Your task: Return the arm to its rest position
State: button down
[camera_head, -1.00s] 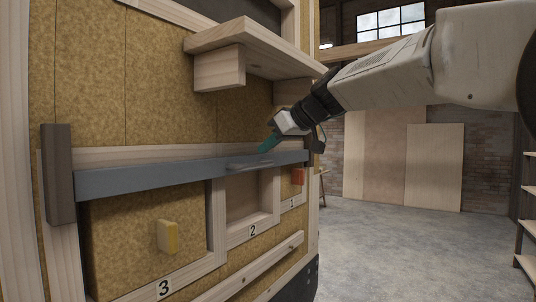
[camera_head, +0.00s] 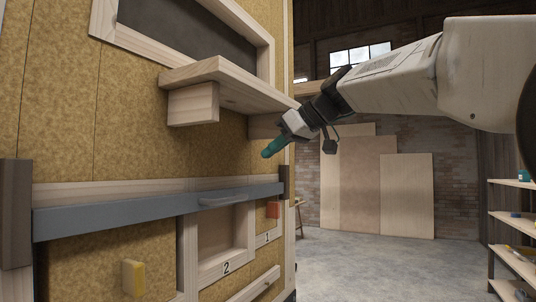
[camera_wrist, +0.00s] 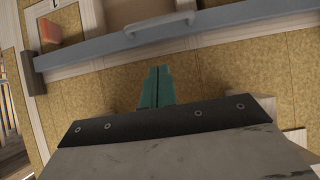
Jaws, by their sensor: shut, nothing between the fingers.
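My gripper (camera_head: 267,153) has teal fingers and is shut with nothing between them. In the head view it is above the grey bar, in front of the insulated wall and below the right end of the wooden shelf. It also shows in the wrist view (camera_wrist: 157,72), its fingers pointing at the bare wall below the bar as that view is turned. My arm reaches in from the right side of the head view. The grey bar (camera_head: 120,213) with its handle (camera_head: 222,200) lies across the wall, apart from my fingers.
A wooden shelf (camera_head: 225,84) juts from the wall close to my gripper. Below the bar are an orange block (camera_head: 273,210), a yellow block (camera_head: 133,278) and an open niche (camera_head: 222,240). A shelf rack (camera_head: 512,230) stands at right. The concrete floor (camera_head: 390,262) between is clear.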

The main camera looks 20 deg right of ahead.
jog(key=s+f+m+g+h, duration=0.1)
jog(key=s+f+m+g, duration=0.2)
jog(key=f, duration=0.6)
jog(key=s+f+m+g+h, duration=0.1)
jog(key=s+f+m+h, duration=0.15)
jog(key=s+f, duration=0.4)
jog(key=s+a+f+m+g+h, duration=0.1)
jog(key=s+a+f+g+h, duration=0.1)
jog(key=s+f, duration=1.9)
jog(key=shift+f+m+g+h, duration=0.35)
jog(key=shift+f+g+h, duration=0.15)
jog(key=shift+g, duration=0.3)
